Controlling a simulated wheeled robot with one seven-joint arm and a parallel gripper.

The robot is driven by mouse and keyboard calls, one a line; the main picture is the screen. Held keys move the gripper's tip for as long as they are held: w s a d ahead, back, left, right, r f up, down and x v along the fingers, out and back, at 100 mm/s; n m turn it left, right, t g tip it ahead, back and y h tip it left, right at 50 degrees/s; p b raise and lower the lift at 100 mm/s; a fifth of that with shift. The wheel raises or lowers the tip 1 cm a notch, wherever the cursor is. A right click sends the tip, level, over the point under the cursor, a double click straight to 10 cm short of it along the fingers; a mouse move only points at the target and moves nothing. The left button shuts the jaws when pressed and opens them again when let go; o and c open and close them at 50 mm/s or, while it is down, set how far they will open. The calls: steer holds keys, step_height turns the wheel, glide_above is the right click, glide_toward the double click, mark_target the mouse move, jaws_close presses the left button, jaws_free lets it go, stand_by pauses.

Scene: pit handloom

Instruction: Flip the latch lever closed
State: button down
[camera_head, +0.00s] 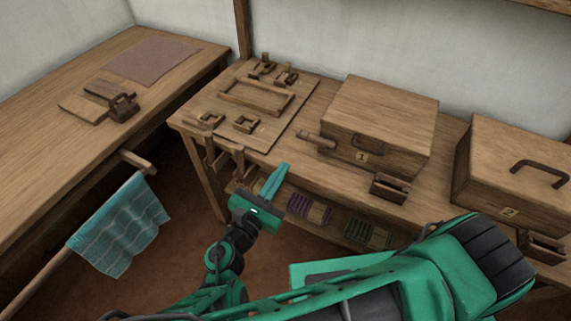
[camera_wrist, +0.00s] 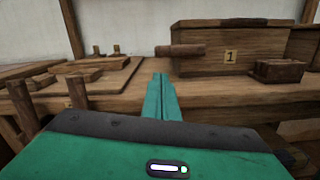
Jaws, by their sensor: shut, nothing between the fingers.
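A wooden box marked 1 (camera_head: 385,115) stands on the bench; it also shows in the wrist view (camera_wrist: 225,40). A short dark wooden bar (camera_head: 316,140) sticks out to the left at the box's front left corner, as also in the wrist view (camera_wrist: 180,50). It looks like the latch lever, but I cannot tell for sure. A dark slotted wooden block (camera_head: 390,187) sits at the box's front right. My gripper (camera_head: 281,168) is shut and empty, in front of the bench edge and apart from the bar. Its fingertips (camera_wrist: 160,78) point toward the bench, below the bar.
A second box marked 2 (camera_head: 515,165) stands at the right with its own block (camera_head: 541,246). A board with wooden fittings (camera_head: 237,117) lies left of box 1. Upright wooden posts (camera_head: 212,150) rise at the bench's front left. A teal cloth (camera_head: 120,228) hangs at the left.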

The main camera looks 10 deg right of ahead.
mark_target(317, 140)
steer(key=x, duration=0.8)
steer(key=shift+w+d, duration=0.15)
steer(key=shift+w, duration=0.1)
